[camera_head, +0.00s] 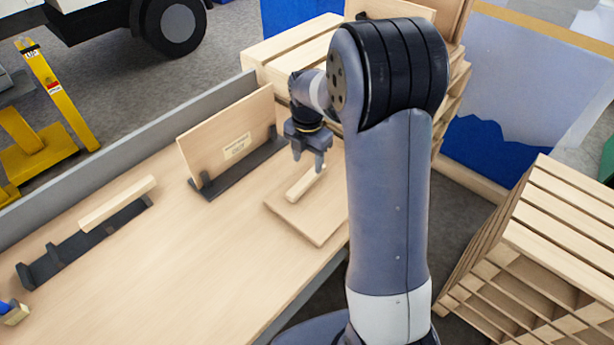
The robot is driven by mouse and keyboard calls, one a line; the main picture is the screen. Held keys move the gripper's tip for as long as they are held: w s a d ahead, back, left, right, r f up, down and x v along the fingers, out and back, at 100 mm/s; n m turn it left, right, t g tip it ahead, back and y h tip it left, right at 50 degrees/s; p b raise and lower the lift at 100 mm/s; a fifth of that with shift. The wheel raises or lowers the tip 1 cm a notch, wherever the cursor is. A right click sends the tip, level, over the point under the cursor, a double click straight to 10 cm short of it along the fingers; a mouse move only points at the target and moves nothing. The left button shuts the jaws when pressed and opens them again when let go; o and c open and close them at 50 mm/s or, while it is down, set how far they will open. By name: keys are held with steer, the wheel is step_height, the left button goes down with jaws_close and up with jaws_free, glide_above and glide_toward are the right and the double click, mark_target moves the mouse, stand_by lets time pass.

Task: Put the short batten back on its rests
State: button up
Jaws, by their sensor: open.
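A short pale wooden batten (303,186) lies on a flat square wooden board (316,235) on the bench, right of centre. My gripper (309,164) points down, with its open fingers over the far end of this batten; whether they reach down around it I cannot tell. A dark rack of rests (62,254) stands at the left of the bench. A longer batten (118,204) lies along the rack's far part. The rack's near part is bare.
An upright wooden panel (228,140) with a label stands in a dark holder (243,176) between rack and gripper. A grey ledge (130,138) runs along the back. A blue-ended object (14,312) lies at the near left. The bench front is clear. Slatted crates (545,250) stand at right.

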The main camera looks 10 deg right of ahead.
mark_target(307, 179)
steer(key=shift+w+f+p, duration=0.25)
steer(key=shift+f+p, duration=0.25)
steer(key=shift+f, duration=1.55)
steer(key=shift+w+f+p, duration=0.2)
steer(key=shift+f+p, duration=0.25)
steer(key=shift+f, duration=1.55)
jaws_close()
